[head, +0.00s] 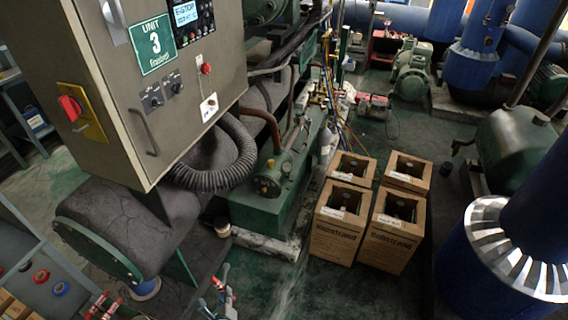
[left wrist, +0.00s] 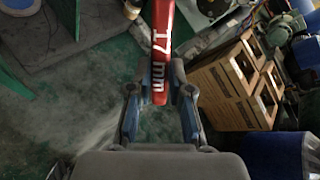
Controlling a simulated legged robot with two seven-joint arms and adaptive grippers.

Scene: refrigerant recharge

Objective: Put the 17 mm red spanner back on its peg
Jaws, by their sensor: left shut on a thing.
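The red spanner marked "17 mm" (left wrist: 160,45) stands out lengthwise between the fingers of my left gripper (left wrist: 161,88) in the left wrist view. The blue-sided fingers are shut on it near the end of its marked handle, and its far end runs out of the top of the picture. In the head view my left gripper (head: 215,305) is small at the bottom edge, with part of the red spanner (head: 229,294) showing beside it. I cannot make out the spanner's peg in either view. My right gripper is not in view.
A grey control cabinet (head: 120,110) marked Unit 3 hangs over a dark tank at the left. Several cardboard boxes (head: 335,235) stand on the floor right of centre. A grey shelf (head: 50,270) with red and blue rings is at lower left, with red objects (head: 97,304) nearby.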

